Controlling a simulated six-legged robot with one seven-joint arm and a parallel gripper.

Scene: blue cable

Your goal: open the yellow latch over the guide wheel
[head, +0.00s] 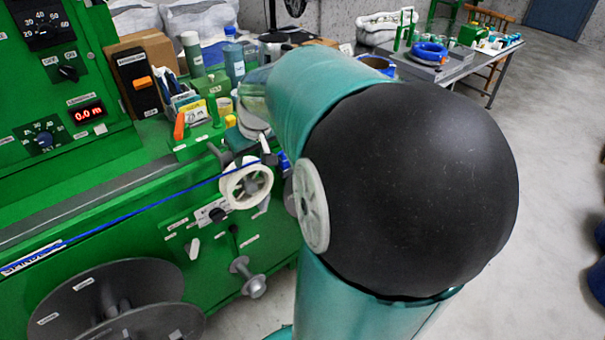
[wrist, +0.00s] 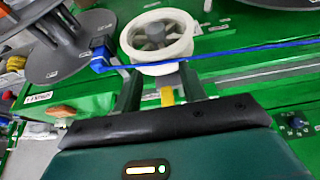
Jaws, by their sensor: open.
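The white guide wheel (head: 247,186) is on the front of the green machine, and it fills the upper middle of the wrist view (wrist: 157,40). The yellow latch (wrist: 167,96) shows just below the wheel rim in the wrist view. My gripper (wrist: 160,82) is open, with one dark finger on each side of the latch. The latch lies between the fingers, and I cannot tell whether either touches it. The blue cable (head: 150,205) runs to the wheel, and in the wrist view (wrist: 250,48) it crosses the wheel. I cannot make out the latch in the head view.
Bottles (head: 234,62) and boxes crowd the machine top behind the wheel. A large grey reel (head: 65,295) is below left of it. Levers and a spool-like knob (head: 250,280) project beneath. A side table (head: 455,68) stands at the back right, with open floor before it.

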